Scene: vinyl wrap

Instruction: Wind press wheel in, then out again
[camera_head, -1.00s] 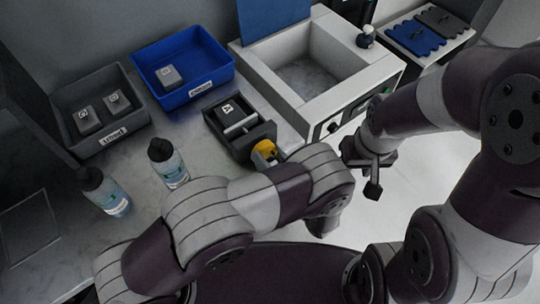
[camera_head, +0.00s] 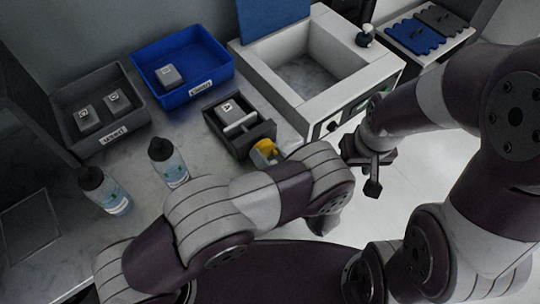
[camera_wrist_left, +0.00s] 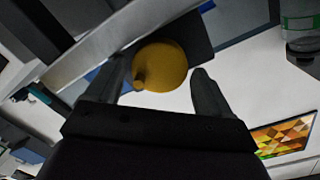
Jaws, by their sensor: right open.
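The press (camera_head: 262,132) is a dark box on the counter with a light bar across it and a grey block marked with a letter inside. Its yellow wheel (camera_head: 264,149) is on the near side, beside my left forearm. In the left wrist view the wheel (camera_wrist_left: 162,66) is a round yellow disc with a small knob at its lower left. My left gripper (camera_wrist_left: 159,72) is open, with one finger on each side of the wheel and gaps visible. In the head view its fingers are hidden by my arm. My right gripper (camera_head: 370,172) is open and empty over the pale floor.
A blue bin (camera_head: 213,95) and a grey bin labelled "used" (camera_head: 137,124) hold blocks. Two bottles (camera_head: 168,163) (camera_head: 106,192) stand on the counter at left. Blue and grey pads lie at top right.

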